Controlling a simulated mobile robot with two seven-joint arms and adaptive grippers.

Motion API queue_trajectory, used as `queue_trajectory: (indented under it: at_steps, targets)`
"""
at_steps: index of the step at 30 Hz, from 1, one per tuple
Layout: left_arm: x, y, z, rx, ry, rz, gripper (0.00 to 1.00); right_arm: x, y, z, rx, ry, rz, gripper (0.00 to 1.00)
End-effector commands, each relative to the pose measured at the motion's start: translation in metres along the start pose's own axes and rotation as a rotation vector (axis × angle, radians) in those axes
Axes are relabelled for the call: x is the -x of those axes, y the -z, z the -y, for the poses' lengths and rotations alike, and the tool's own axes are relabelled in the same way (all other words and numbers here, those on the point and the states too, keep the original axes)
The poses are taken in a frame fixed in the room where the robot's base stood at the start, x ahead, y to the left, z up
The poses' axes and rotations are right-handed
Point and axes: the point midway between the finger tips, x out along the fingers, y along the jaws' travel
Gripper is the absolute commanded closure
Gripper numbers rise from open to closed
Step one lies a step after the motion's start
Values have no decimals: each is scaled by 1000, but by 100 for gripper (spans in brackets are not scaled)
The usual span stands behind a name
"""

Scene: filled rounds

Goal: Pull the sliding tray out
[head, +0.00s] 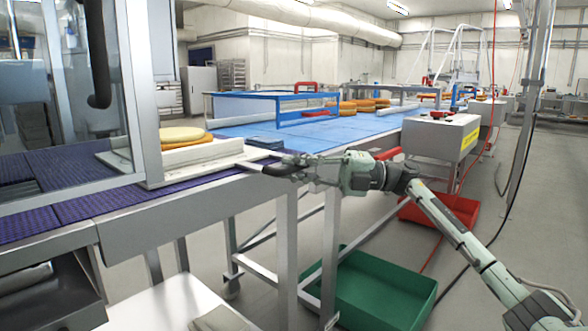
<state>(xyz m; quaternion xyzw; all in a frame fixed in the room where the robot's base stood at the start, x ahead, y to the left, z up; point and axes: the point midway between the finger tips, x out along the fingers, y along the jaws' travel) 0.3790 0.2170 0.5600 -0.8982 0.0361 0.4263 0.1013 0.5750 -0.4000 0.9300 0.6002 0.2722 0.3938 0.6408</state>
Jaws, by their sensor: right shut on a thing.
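The sliding tray (212,156) is a pale, flat tray on the purple conveyor belt at the left, partly inside the clear-walled machine housing. Yellow and orange rounds (183,136) are stacked on it. A light bar reaches from the tray's right side toward my right gripper (274,168). My right gripper is shut at the bar's outer end, by the conveyor's near edge. The fingers cover what they hold, seemingly the tray's handle. My left gripper is not in view.
The clear housing (75,80) and its metal post stand at the left. A blue belt (325,131) with a blue guard frame (307,107) runs behind. A green bin (372,290) and a red bin (440,210) are on the floor. A grey box (440,136) stands beyond my right arm.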

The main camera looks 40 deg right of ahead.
Motion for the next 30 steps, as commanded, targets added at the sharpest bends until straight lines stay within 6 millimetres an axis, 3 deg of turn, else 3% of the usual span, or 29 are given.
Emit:
queue_trajectory:
  at_steps: [6,7,12,23,30]
  targets:
    - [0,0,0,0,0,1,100,3,-4,-1,1,-1,13,100]
    - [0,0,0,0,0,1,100,3,-4,-1,1,-1,14,85]
    - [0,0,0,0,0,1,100,2,-4,-1,1,-1,12,64]
    - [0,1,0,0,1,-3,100,7,-3,0,-1,1,9,64]
    - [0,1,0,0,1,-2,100,48,-3,0,-3,2,12,64]
